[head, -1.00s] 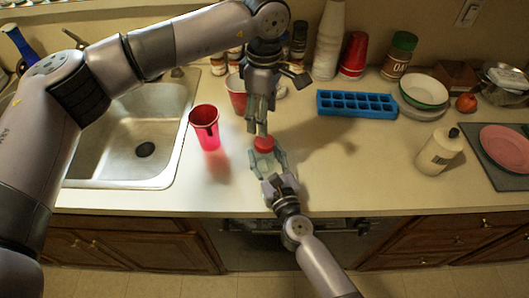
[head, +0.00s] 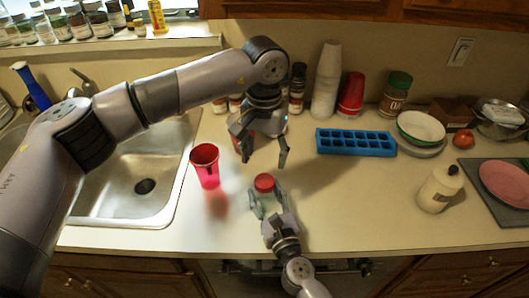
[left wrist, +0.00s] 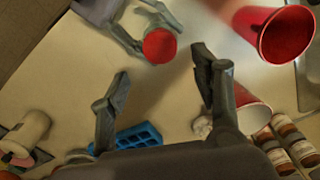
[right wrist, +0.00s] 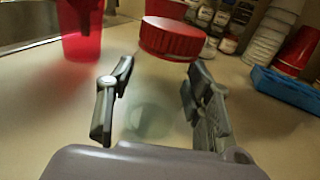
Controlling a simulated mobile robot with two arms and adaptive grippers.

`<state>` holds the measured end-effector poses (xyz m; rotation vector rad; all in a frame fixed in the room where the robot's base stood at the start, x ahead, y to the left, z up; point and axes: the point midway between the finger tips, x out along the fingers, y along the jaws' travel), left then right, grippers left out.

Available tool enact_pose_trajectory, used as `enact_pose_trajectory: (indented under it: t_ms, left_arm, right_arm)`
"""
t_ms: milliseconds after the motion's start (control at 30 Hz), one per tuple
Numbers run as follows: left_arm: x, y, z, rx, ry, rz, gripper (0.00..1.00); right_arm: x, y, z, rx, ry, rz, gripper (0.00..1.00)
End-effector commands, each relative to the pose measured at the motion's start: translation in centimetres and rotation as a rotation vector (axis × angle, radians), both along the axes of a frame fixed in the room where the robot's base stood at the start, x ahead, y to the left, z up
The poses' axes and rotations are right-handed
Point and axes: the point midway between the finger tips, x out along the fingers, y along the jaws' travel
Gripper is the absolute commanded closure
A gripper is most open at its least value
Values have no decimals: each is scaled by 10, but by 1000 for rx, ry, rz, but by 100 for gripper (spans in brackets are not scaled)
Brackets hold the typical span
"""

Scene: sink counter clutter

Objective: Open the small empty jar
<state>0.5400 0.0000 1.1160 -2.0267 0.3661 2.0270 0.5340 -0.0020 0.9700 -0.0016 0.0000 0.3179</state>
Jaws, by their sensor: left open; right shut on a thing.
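The small jar has a red lid (head: 264,183) and a clear body (right wrist: 150,118) that is hard to make out. The lid sits at the jar's top; I cannot tell whether it is loose. My right gripper (head: 267,197) is shut on the jar's body near the counter's front, its fingers on both sides in the right wrist view. The lid also shows in the left wrist view (left wrist: 160,45). My left gripper (head: 265,160) is open and empty above and behind the jar, fingers pointing down and apart from the lid.
A red cup (head: 205,167) stands left of the jar by the sink (head: 150,190). Another red cup (left wrist: 252,112) is behind my left gripper. A blue ice tray (head: 355,142) lies behind to the right. A white bottle (head: 439,188) stands further right. Counter between jar and bottle is clear.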

Motion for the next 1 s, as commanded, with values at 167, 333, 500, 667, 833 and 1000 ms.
enact_pose_trajectory:
  t_ms: [167, 333, 500, 667, 833, 1000]
  left_arm:
    - [0, 0, -11, 0, 2, -39, 42]
    - [-1, 0, -38, 0, 4, -37, 42]
    - [0, 0, -62, 0, 3, -36, 42]
    - [0, 0, -76, 0, 2, -36, 42]
    - [0, 0, -80, 0, 0, -36, 42]
    - [0, 0, -80, 0, 0, -35, 42]
  right_arm:
    - [0, 0, 0, 0, 0, 0, 100]
    - [0, 0, 0, 0, 0, 0, 100]
    - [0, 0, 0, 0, 0, 0, 100]
    - [0, 0, 0, 0, 0, 0, 100]
    - [0, 0, 0, 0, 0, 0, 100]
    - [0, 0, 0, 0, 0, 0, 100]
